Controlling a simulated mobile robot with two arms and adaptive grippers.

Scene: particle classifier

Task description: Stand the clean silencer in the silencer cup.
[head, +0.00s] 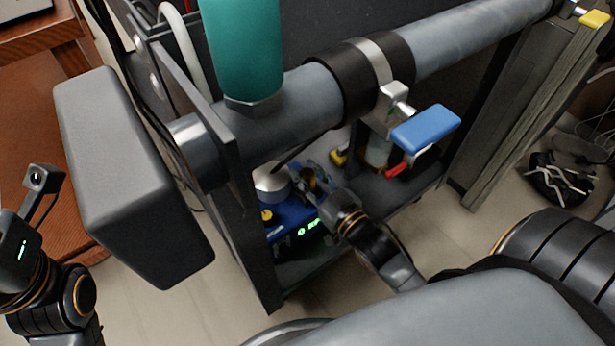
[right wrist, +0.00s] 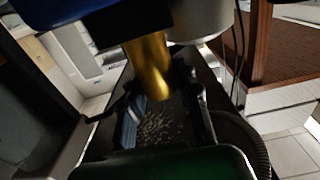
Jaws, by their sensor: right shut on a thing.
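My right gripper (head: 322,190) reaches in under the grey pipe, beside the blue device with green digits (head: 308,228). In the right wrist view its fingers (right wrist: 166,105) are shut on a brass-coloured cylinder (right wrist: 150,65), which I take to be the silencer. A small brownish part (head: 310,178) shows at the fingers in the head view, partly hidden. I cannot pick out the silencer cup for certain.
A silvery round body (head: 270,182) stands by the blue device. A brown container (head: 378,152) and a red handle (head: 397,170) are on the shelf to the right. The grey pipe (head: 290,110), blue lever (head: 426,127) and dark frame (head: 250,245) crowd the space.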

